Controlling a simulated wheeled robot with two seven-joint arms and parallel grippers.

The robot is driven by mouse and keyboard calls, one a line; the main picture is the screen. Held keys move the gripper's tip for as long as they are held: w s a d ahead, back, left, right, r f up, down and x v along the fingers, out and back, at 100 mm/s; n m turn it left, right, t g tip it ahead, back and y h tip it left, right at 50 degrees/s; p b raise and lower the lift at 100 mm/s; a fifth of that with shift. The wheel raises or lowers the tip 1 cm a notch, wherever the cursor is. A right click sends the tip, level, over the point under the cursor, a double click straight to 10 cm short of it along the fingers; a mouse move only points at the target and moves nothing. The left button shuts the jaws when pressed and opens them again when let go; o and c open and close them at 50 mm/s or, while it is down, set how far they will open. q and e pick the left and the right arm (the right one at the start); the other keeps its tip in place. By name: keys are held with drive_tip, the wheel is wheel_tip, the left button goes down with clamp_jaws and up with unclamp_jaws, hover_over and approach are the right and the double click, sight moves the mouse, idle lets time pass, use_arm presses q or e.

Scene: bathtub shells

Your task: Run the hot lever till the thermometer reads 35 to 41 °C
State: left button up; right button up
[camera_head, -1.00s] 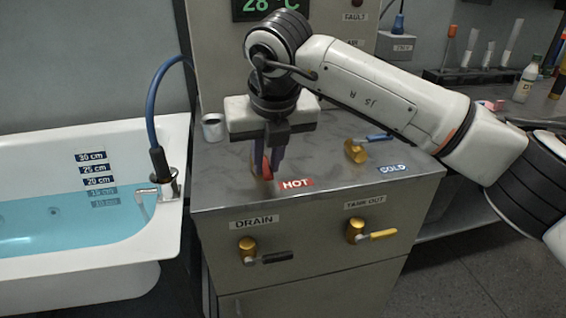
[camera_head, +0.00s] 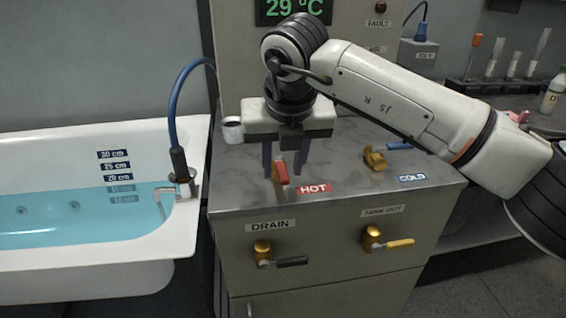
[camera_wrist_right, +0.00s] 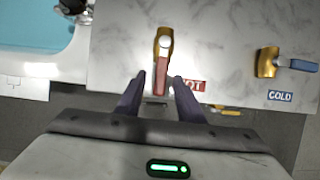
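The hot lever (camera_head: 281,172) has a red handle and stands behind the red HOT label (camera_head: 314,189) on the metal cabinet top. In the right wrist view its red handle (camera_wrist_right: 160,80) points toward my gripper from a brass valve body. My right gripper (camera_head: 284,168) is open, its two dark fingers apart on either side of the handle; the fingers also show in the wrist view (camera_wrist_right: 158,78). The thermometer display (camera_head: 293,9) reads 29 °C in green, cut by the top edge. My left gripper is not in view.
The blue cold lever (camera_head: 398,146) stands to the right behind the COLD label. Drain (camera_head: 290,261) and tank-out (camera_head: 399,243) levers are on the cabinet front. The tub (camera_head: 150,245) at left holds water near the 20 cm mark, beside a blue hose (camera_head: 176,105). A white cup (camera_head: 232,131) stands at the cabinet's back left.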

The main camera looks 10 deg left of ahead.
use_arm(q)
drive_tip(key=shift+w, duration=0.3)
use_arm(e)
drive_tip(key=v, duration=1)
drive_tip(key=shift+r, duration=0.15)
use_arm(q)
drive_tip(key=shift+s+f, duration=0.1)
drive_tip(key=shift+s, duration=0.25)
use_arm(e)
drive_tip(key=shift+d, duration=0.1)
idle(1.5)
